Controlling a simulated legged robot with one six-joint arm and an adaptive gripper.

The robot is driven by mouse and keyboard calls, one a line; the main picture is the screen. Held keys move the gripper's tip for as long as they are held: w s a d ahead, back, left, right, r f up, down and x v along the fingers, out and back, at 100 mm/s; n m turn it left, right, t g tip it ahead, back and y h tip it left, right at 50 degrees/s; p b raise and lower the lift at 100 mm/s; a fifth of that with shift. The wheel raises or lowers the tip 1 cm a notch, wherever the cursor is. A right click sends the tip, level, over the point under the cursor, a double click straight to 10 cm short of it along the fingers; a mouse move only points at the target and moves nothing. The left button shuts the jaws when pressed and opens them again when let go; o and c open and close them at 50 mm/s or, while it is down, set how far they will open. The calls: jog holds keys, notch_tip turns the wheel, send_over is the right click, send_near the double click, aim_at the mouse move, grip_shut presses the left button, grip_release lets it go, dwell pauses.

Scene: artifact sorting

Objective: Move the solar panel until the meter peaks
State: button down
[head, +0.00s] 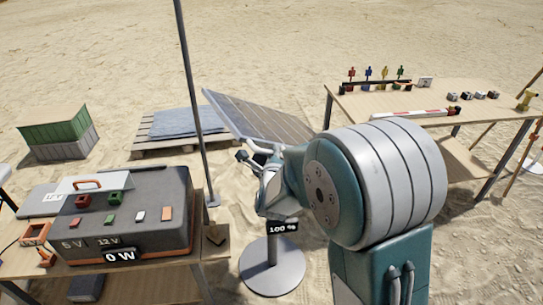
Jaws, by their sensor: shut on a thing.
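The solar panel (250,116) is a dark gridded plate with a pale frame, tilted, above a stand with a round grey base (273,268). My gripper (252,156) is shut at the panel's near lower edge; my arm hides the exact contact and much of the stand's post. A small black label (283,228) on the stand reads "100 %". A dark power box (160,210) on the left bench carries a display (119,257) reading "0 W", with "5 V" and "12 V" marks.
A thin upright pole (194,100) stands left of the panel. A pallet (165,143) with a blue-grey sheet lies behind it. A wooden table (370,102) with small coloured items stands right. Sand between is open.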

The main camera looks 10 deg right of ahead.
jog(key=c, duration=0.6)
grip_release()
jog(key=s+a, duration=0.2)
jog(key=s, duration=0.9)
jog(key=shift+s+r, duration=0.3)
jog(key=shift+r, duration=0.1)
jog(key=s+d+r+n+g+y, duration=0.1)
jog(key=s+n+g, duration=0.4)
jog(key=s+n, duration=0.6)
jog(key=s+d+r+n+g+y, duration=0.2)
jog(key=s+d+r+n+g, duration=0.2)
jog(key=s+n, duration=0.7)
jog(key=d+n+g, duration=0.1)
jog(key=n+g, duration=0.1)
jog(key=n, duration=0.2)
jog(key=shift+s, duration=0.35)
